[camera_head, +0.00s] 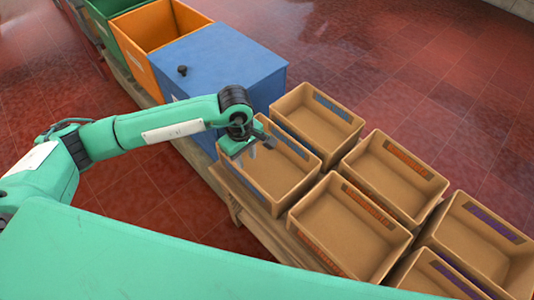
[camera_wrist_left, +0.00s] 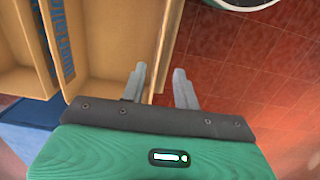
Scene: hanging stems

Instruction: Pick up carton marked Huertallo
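Several open-topped tan cartons stand in rows, with blue, orange or purple labels too small for me to read, so I cannot tell which is marked Huertallo. The nearer blue-labelled carton (camera_head: 284,181) is under my left gripper (camera_head: 250,151), which hangs at its left end and hides part of it. In the left wrist view, my left gripper (camera_wrist_left: 159,85) has two fingers apart with nothing held. A tan carton edge (camera_wrist_left: 166,48) appears between the fingers; I cannot tell the height gap. Blue lettering shows on a carton wall (camera_wrist_left: 66,42). My right gripper is not in view.
A blue box (camera_head: 228,62) with a dark knob stands beside the cartons at their upper left. An orange bin (camera_head: 158,27) and a green bin (camera_head: 98,22) stand beyond it. A wooden support (camera_head: 268,228) runs under the row. Red tiled floor (camera_head: 440,70) lies clear around.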

